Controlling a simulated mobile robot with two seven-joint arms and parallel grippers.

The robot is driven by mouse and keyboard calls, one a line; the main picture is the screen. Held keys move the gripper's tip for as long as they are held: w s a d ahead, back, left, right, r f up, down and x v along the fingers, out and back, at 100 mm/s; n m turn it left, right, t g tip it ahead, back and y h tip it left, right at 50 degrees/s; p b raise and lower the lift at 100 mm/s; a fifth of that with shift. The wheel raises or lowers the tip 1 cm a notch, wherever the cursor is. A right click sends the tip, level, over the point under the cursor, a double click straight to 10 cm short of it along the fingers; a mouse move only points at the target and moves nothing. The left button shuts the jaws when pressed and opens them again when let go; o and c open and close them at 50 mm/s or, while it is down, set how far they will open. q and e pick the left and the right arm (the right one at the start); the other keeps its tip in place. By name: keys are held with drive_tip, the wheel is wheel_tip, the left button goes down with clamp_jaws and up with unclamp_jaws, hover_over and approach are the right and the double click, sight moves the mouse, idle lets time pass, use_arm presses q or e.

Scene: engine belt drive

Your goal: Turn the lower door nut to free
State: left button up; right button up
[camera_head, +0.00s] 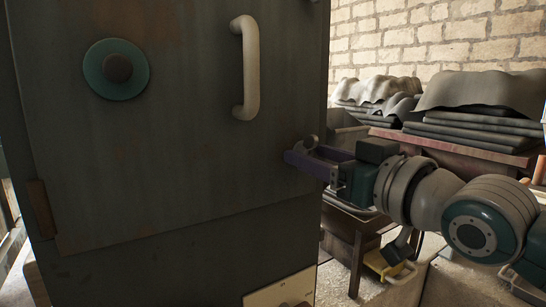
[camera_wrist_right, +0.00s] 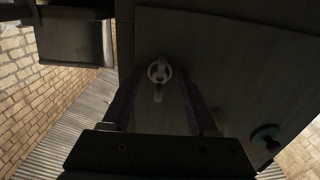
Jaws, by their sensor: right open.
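The lower door nut (camera_wrist_right: 158,72) shows in the right wrist view as a pale ring with short wings, one pointing down, on the dark door face. My right gripper (camera_wrist_right: 158,103) is open, with one dark purple finger on each side of the picture and the nut between and beyond them. I cannot tell whether the fingers touch it. In the head view my right gripper (camera_head: 300,152) is at the right edge of the grey cabinet door (camera_head: 180,160); the nut is hard to make out there. My left gripper is not in view.
A white handle (camera_head: 248,68) and a teal round knob (camera_head: 117,68) are on the door. A wooden table (camera_head: 455,147) with stacked dark sheets stands behind my right arm, before a brick wall. A low wooden stand (camera_head: 352,235) is below the arm.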

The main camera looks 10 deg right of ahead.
drive_tip(key=v, duration=1)
drive_tip(key=s+f+m+g+h+p, duration=0.1)
drive_tip(key=s+f+g+h+p, duration=0.1)
drive_tip(key=s+f+g, duration=0.35)
drive_tip(key=s+f+g+h+p, duration=0.2)
drive_tip(key=s+g+p, duration=0.1)
drive_tip(key=s, duration=0.6)
drive_tip(key=s+f+m+g+h+p, duration=0.1)
drive_tip(key=s+f+g+h+p, duration=0.2)
drive_tip(key=s, duration=0.5)
wheel_tip(320, 180, up, 37)
drive_tip(key=s+g+y+p, duration=0.1)
drive_tip(key=g+p, duration=0.1)
drive_tip(key=p, duration=3.5)
drive_tip(key=shift+r, duration=0.2)
